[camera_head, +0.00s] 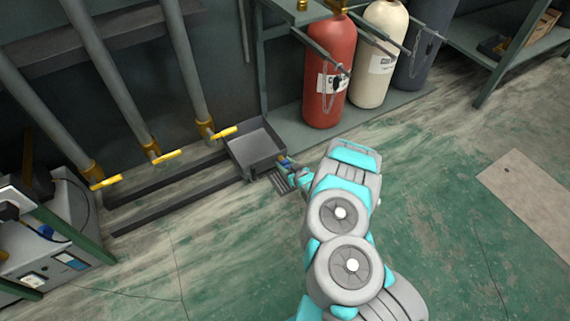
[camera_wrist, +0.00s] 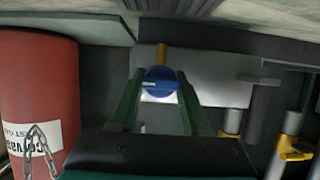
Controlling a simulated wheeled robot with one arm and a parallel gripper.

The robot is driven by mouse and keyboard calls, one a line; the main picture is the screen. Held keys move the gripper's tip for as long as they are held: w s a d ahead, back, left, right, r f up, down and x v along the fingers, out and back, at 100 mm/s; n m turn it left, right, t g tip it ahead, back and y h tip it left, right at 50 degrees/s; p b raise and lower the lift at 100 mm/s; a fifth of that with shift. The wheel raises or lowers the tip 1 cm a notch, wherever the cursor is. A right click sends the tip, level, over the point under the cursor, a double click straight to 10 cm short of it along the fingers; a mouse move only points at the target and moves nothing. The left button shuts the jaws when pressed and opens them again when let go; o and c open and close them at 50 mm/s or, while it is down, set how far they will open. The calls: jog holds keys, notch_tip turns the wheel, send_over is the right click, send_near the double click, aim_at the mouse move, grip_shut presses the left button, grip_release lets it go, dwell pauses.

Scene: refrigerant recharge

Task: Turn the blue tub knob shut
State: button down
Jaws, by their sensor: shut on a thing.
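The blue knob (camera_wrist: 160,82) sits on a brass stub at the side of the grey tub (camera_wrist: 215,88) in the wrist view. My gripper (camera_wrist: 158,90) is shut on the blue knob, with one green finger on either side of it. In the head view the tub (camera_head: 256,140) is an open, square metal box low by the wall. My gripper (camera_head: 289,168) is at its right front corner. The knob (camera_head: 284,160) shows there only as a small blue spot, mostly hidden by my gripper.
Red (camera_head: 330,75), cream (camera_head: 379,55) and dark gas cylinders stand chained on a low platform behind the tub. Vertical pipes with yellow lever handles (camera_head: 167,156) are to the left. A grey machine (camera_head: 45,250) stands at lower left. The green floor at right is mostly clear.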

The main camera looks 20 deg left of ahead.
jog(key=shift+r+p, duration=0.1)
jog(key=shift+p, duration=0.25)
jog(key=shift+s+r+n+t+h+p, duration=0.15)
jog(key=shift+n+t+h+p, duration=0.25)
jog(key=shift+n+p, duration=0.5)
jog(key=n+t+p, duration=0.1)
jog(key=p, duration=0.2)
jog(key=shift+h, duration=0.4)
jog(key=n+p, duration=0.1)
jog(key=n+t+p, duration=0.1)
jog(key=n, duration=0.1)
jog(key=shift+s+a+f+t+h, duration=0.1)
jog(key=shift+f+t+h, duration=0.15)
jog(key=shift+t+h, duration=0.05)
jog(key=shift+n+t+p, duration=0.3)
jog(key=shift+n+t, duration=0.3)
jog(key=shift+n, duration=0.4)
jog(key=shift+f+n+t, duration=0.2)
jog(key=shift+n+t, duration=0.1)
jog(key=shift+n, duration=0.4)
jog(key=shift+f+n+t+b, duration=0.1)
jog(key=shift+n+t+b, duration=0.55)
jog(key=shift+n, duration=0.55)
jog(key=shift+n+t+b, duration=0.25)
jog(key=shift+n+b, duration=0.2)
jog(key=shift+n, duration=0.35)
